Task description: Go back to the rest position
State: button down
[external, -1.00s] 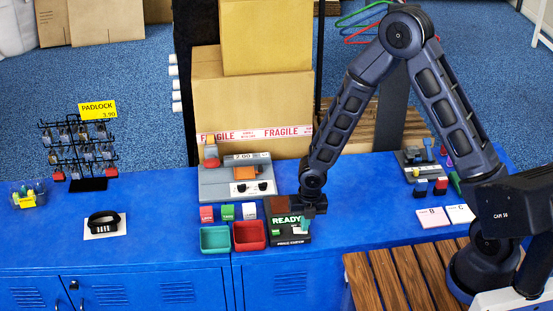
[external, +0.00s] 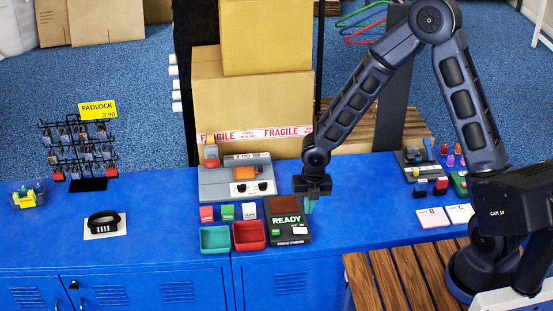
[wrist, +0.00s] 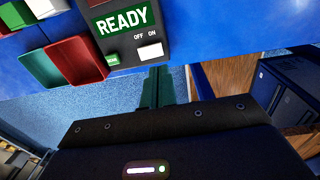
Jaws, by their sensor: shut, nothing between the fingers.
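My gripper (external: 310,205) hangs from the arm above the blue counter, fingers pointing down, just over the right edge of the black READY device (external: 290,236). Its green fingers are together with nothing between them. In the wrist view my gripper (wrist: 158,88) shows as two green fingers side by side, and the READY device (wrist: 128,30) lies beyond them with its OFF/ON switch. The fingers appear clear of the device.
A green tray (external: 215,251) and a red tray (external: 264,247) stand left of the device. A grey machine (external: 215,188) and stacked cartons (external: 235,100) stand behind. A padlock rack (external: 88,184) is at the left. A slatted wooden bench (external: 385,285) lies in front of the counter.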

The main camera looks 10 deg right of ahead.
jog(key=w+d+r+m+t+h, duration=0.1)
jog(key=w+d+r+m, duration=0.1)
jog(key=d+r+m, duration=0.8)
jog(key=w+d+r+m+t+h, duration=0.15)
jog(key=d+r+m, duration=0.55)
jog(key=d+r, duration=0.75)
jog(key=s+d+r+m+t+y, duration=0.1)
jog(key=s+d+r+m, duration=0.5)
jog(key=d+m, duration=0.3)
jog(key=s+d+r+m+t+y, duration=0.1)
jog(key=s+d+r+m, duration=0.5)
jog(key=s+d+m, duration=0.2)
jog(key=shift+s+d+m, duration=0.4)
jog(key=shift+s+m, duration=0.3)
jog(key=shift+m, duration=0.3)
